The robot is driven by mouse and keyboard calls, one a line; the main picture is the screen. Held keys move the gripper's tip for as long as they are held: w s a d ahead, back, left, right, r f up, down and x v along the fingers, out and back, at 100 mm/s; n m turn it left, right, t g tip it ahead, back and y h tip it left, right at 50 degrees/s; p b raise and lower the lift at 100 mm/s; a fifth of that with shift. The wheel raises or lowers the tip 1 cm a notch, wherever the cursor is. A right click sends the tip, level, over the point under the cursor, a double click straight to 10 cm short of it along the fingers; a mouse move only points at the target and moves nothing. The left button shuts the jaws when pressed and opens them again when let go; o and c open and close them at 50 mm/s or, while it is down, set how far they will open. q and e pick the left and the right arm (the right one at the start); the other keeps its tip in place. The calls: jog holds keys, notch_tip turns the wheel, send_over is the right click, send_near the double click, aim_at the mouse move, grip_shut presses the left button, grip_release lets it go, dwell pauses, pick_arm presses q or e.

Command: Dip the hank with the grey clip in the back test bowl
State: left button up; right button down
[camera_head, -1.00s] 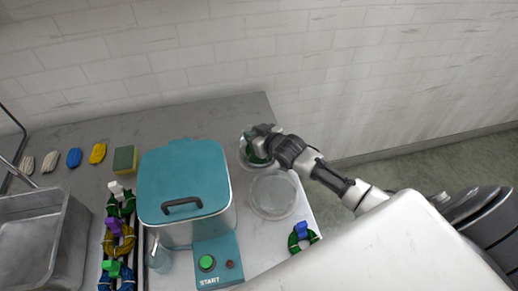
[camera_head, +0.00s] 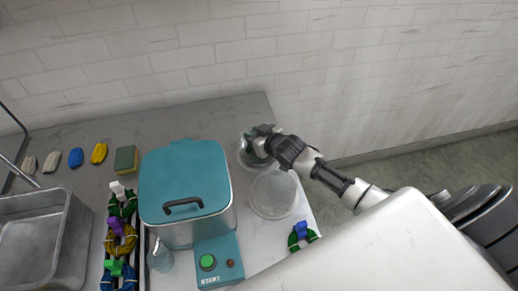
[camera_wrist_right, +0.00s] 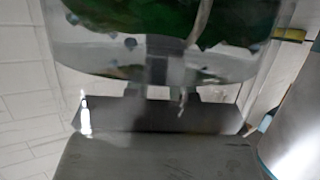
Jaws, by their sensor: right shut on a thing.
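The back test bowl (camera_head: 243,161) is clear glass and stands near the table's right edge, beside the teal-lidded box. My right gripper (camera_head: 260,146) is over and at this bowl, partly hiding it. It is shut on the grey clip (camera_wrist_right: 165,62) of a green hank. The green yarn (camera_wrist_right: 130,18) fills the top of the right wrist view, behind clear bowl glass. In the head view little of the hank shows under my gripper; how deep it sits is hard to tell. My left gripper is not in view.
A second clear bowl (camera_head: 274,194) stands just in front. A green hank with a blue clip (camera_head: 301,236) lies at the right front. The teal-lidded box (camera_head: 185,175) is close on the left. Several clipped hanks (camera_head: 122,238) lie in a row beside a metal sink (camera_head: 60,225).

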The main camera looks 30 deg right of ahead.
dwell(0.4)
jog(key=shift+w+d+r+p, duration=0.15)
jog(key=shift+d+r+p, duration=0.2)
jog(key=shift+d, duration=0.2)
notch_tip(320, 180, up, 8)
jog(key=p, duration=0.8)
jog(key=shift+r, duration=0.2)
dwell(0.9)
notch_tip(320, 180, up, 3)
jog(key=p, duration=0.3)
